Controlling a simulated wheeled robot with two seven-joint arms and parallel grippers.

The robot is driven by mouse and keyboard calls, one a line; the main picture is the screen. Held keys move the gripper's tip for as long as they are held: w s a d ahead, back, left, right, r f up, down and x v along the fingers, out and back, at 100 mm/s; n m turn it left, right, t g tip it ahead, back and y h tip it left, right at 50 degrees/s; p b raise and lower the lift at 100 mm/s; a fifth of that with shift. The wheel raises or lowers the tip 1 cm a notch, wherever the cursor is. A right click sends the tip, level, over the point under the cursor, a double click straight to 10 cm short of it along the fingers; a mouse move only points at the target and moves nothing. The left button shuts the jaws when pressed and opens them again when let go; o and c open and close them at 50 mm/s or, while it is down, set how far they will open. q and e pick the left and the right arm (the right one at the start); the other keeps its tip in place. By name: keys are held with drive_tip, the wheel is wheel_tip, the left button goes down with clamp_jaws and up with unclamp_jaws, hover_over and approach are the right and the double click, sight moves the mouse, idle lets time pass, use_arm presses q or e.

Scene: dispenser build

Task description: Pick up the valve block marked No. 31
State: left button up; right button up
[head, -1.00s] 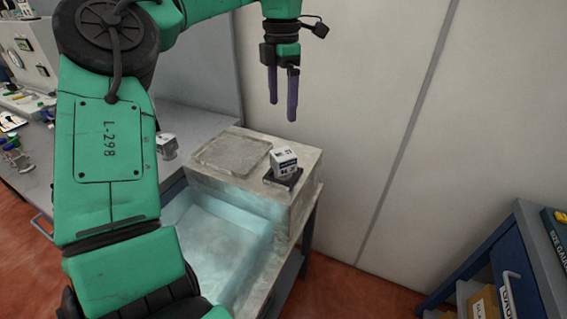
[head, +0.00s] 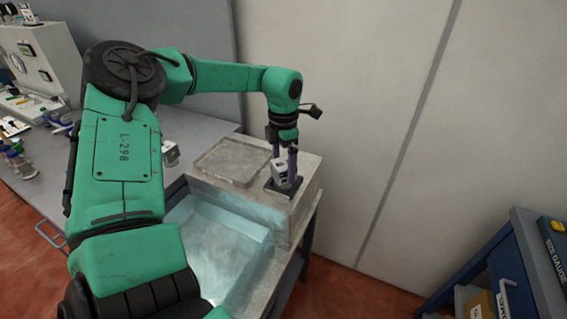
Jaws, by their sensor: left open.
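A small white block with dark markings (head: 280,173) sits on a dark square pad on top of the grey stand at the middle of the head view. Its number is too small to read. My left gripper (head: 283,165) points down at the block, with its purple fingers open on either side of it. The fingers partly hide the block, and I cannot tell whether they touch it. My right gripper is not in view.
The grey stand (head: 308,178) has a shallow recessed plate (head: 232,160) and a pale blue basin (head: 225,250). Another small block (head: 170,152) stands on the grey bench, partly behind my arm. A blue drawer cabinet (head: 510,262) is at right. A wall is close behind.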

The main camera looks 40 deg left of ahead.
use_arm(q)
clamp_jaws()
drive_tip(key=shift+r, duration=0.1)
drive_tip(key=shift+r, duration=0.1)
